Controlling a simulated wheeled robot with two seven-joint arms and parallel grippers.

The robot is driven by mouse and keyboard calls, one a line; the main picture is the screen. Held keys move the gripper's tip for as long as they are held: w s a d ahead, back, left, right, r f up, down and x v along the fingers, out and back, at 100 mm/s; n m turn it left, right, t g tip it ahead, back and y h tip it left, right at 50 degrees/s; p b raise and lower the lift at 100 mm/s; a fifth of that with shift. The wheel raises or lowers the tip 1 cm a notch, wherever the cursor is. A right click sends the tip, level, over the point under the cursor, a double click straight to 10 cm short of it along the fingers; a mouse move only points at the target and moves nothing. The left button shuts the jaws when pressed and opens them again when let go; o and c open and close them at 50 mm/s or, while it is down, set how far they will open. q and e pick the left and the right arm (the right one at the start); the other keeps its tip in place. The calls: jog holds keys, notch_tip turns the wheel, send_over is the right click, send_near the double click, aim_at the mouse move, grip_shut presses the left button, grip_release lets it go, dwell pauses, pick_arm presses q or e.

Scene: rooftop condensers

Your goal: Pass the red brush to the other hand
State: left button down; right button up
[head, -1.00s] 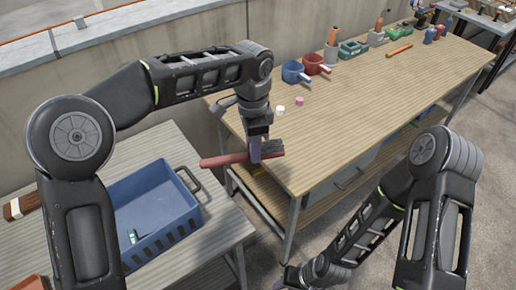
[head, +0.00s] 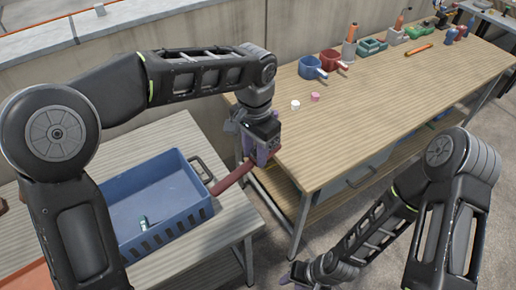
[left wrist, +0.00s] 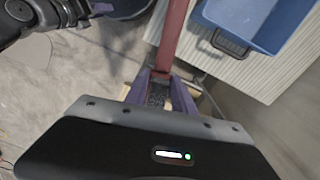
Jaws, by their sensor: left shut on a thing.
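The red brush (head: 232,178) is held in the air by my left gripper (head: 262,152), between the blue crate's table and the long workbench. Its red handle points down and left, toward the blue crate. In the left wrist view the red brush (left wrist: 172,35) runs up from between the purple fingers of my left gripper (left wrist: 160,92), which are shut on it. The bristle end is mostly hidden by the gripper. My right gripper (head: 290,279) shows only in part low in the head view, well below and apart from the brush; its fingers are too small to read.
A blue crate (head: 190,222) with a small item inside stands on the left table (head: 232,228). Open floor lies between my arms.

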aim_at(270, 154)
pick_arm(q)
jog(key=w+d+f+m, duration=0.2)
jog(key=f+m, duration=0.1)
jog(key=w+d+f+m, duration=0.1)
jog(key=w+f, duration=0.1)
jog(key=shift+d+m, duration=0.3)
jog(key=shift+a+r, duration=0.1)
jog(key=s+a+r+n, duration=0.6)
jog(key=a+r+n, duration=0.1)
jog(key=r, duration=0.3)
jog(key=shift+n, duration=0.5)
jog(key=shift+f, duration=0.1)
pick_arm(e)
jog(key=shift+o, duration=0.3)
